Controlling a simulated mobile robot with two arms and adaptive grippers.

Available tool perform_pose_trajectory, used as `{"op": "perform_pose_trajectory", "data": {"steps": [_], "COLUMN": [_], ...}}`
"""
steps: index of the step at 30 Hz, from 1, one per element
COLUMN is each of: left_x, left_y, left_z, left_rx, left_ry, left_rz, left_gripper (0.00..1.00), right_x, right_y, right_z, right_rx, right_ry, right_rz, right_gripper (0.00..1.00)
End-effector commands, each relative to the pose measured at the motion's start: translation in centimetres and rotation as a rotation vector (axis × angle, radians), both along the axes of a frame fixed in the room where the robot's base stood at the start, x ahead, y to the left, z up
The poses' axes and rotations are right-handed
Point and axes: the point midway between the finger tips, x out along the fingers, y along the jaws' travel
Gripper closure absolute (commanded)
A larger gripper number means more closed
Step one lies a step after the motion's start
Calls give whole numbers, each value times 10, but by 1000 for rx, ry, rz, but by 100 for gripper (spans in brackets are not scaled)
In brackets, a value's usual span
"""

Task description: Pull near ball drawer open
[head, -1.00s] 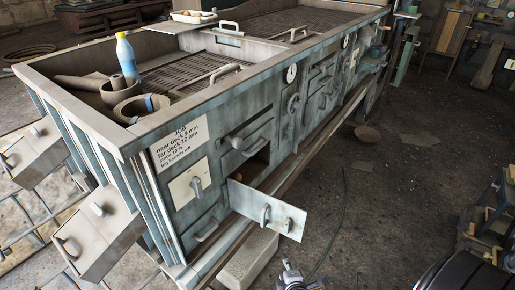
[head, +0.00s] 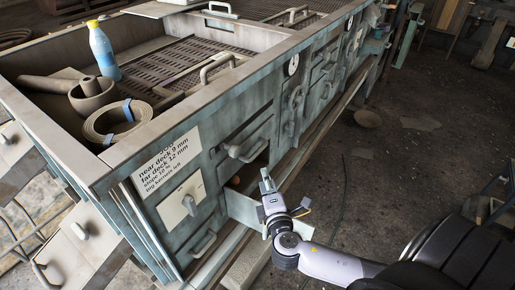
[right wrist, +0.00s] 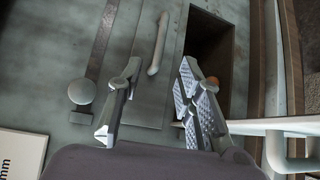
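The pale green cabinet front holds a shut drawer front with a bar handle (head: 246,149); the handle also shows in the right wrist view (right wrist: 158,45). Below it is a dark opening (right wrist: 208,45) with a small orange ball (right wrist: 214,81) partly visible inside. A light panel (head: 241,208) with a handle (right wrist: 291,158) stands out from this opening; I cannot tell whether it is a drawer front or a door. My right gripper (head: 268,186) is open and empty before the opening, hiding part of the panel. My left gripper is out of view.
The floor (head: 400,150) to the right is largely clear.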

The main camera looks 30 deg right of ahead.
Motion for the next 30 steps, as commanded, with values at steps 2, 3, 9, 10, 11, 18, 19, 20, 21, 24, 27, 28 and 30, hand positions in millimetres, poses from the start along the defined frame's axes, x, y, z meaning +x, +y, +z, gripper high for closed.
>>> {"op": "perform_pose_trajectory", "data": {"steps": [2, 3, 9, 10, 11, 18, 19, 20, 21, 24, 27, 28, 30], "left_x": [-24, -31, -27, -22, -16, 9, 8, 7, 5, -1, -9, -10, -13], "left_y": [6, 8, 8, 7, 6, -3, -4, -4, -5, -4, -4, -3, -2], "left_z": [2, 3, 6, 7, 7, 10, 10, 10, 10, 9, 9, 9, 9], "left_rx": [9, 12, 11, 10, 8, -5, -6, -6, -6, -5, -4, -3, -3], "left_ry": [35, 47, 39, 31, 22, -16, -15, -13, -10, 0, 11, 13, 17], "left_rz": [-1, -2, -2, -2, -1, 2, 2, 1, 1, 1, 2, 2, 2], "left_gripper": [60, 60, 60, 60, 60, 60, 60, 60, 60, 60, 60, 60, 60], "right_x": [18, 26, 66, 72, 78, 116, 120, 123, 126, 131, 133, 133, 133], "right_y": [-8, -12, -29, -31, -34, -50, -51, -53, -54, -56, -57, -57, -57], "right_z": [0, -1, -8, -8, -10, -17, -17, -17, -19, -19, -20, -20, -20], "right_rx": [-4, -5, -3, -2, -2, -1, -1, -1, -1, 0, 1, 1, 1], "right_ry": [-3, -3, -1, -2, -1, 0, 0, 0, 1, 1, 0, 0, 1], "right_rz": [-2, -2, -3, -3, -3, -3, -3, -2, -1, -1, -1, -1, -1], "right_gripper": [67, 67, 67, 67, 67, 67, 67, 67, 67, 67, 67, 67, 67]}}
